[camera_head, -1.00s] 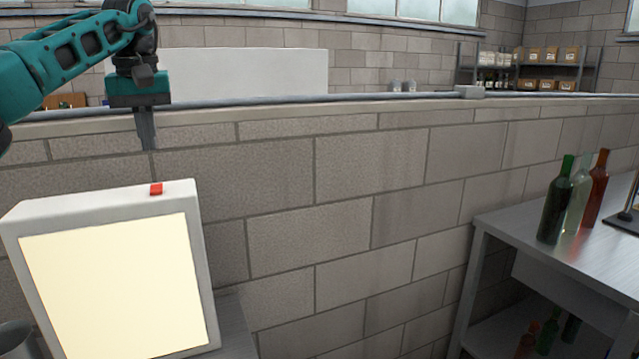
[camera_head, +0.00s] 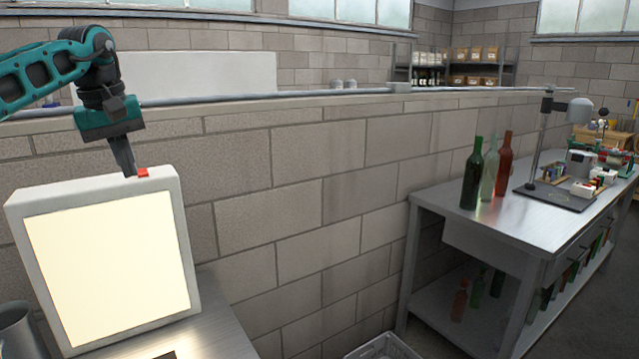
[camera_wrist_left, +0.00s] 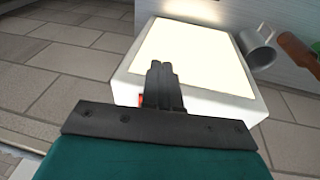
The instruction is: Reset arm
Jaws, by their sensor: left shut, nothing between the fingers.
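My left gripper (camera_head: 130,172) comes in from the left in the head view, its fingers shut with nothing between them. The fingertips point down just beside a small red button (camera_head: 143,172) on the top edge of a white light box (camera_head: 152,189) with a glowing cream panel. I cannot tell whether they touch the button. In the left wrist view the closed fingers (camera_wrist_left: 160,68) lie in front of the light box (camera_wrist_left: 215,103), and the red button shows partly at their left, mostly hidden. My right gripper is not in view.
A grey block wall (camera_head: 290,190) stands behind the light box. A metal bench (camera_head: 500,230) at the right holds a dark green bottle (camera_head: 472,180), a clear one and a red one. A metal mug (camera_wrist_left: 258,47) stands by the light box. A pale crate (camera_head: 384,348) is at the bottom.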

